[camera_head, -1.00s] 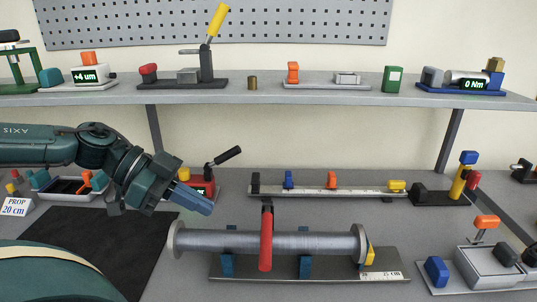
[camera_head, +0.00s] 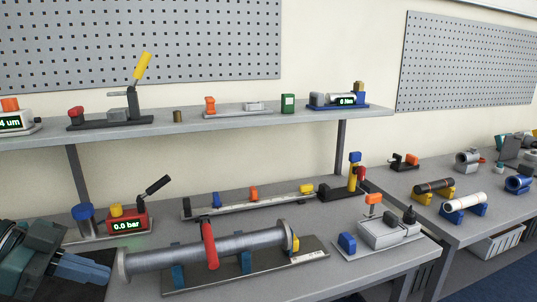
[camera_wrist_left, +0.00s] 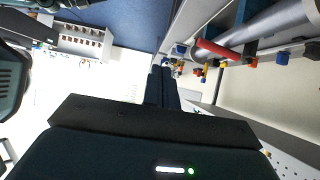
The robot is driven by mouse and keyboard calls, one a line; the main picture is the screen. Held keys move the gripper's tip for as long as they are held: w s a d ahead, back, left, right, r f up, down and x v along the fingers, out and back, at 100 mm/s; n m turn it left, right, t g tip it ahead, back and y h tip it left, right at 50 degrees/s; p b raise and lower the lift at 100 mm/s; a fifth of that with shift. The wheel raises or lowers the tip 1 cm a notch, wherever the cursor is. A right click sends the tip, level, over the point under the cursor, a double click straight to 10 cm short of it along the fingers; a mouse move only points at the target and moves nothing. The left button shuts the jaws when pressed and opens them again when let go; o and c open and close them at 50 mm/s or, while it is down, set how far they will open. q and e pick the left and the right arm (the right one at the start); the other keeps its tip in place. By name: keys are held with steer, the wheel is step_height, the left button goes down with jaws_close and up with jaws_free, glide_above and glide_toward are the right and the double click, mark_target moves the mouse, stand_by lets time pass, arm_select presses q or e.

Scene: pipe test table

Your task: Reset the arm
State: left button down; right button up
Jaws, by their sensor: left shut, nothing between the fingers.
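My left gripper (camera_head: 82,270) is at the lower left of the head view, its blue fingers shut and empty. It is left of the flanged grey pipe (camera_head: 245,244) and apart from it as far as I can see. In the left wrist view the dark fingers (camera_wrist_left: 162,88) are together with nothing between them. My right gripper is not in view.
A red gauge box (camera_head: 128,222) reading 0.0 bar stands behind the pipe. A measuring rail (camera_head: 230,205) lies behind the pipe. A shelf (camera_head: 200,122) with devices runs above. A second table (camera_head: 440,222) with pipe pieces is at the right.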

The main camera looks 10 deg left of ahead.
arm_select(q)
steer(key=w+d+f+t+h+p, duration=0.1)
steer(key=w+d+f+t+h, duration=0.2)
steer(key=d+f, duration=0.5)
steer(key=w+d+f+t+p, duration=0.15)
steer(key=w+d+f, duration=0.3)
steer(key=d, duration=0.65)
steer(key=s+f+n+y, duration=0.4)
steer(key=s+f, duration=0.1)
steer(key=f, duration=0.4)
steer(key=s+d+f+n+y, duration=0.1)
steer(key=s+f+n+y, duration=0.3)
steer(key=f, duration=0.4)
steer(key=shift+s+f+n+y+p, duration=0.3)
steer(key=shift+s+f+y+p, duration=0.25)
steer(key=shift+s, duration=0.35)
steer(key=shift+r, duration=0.15)
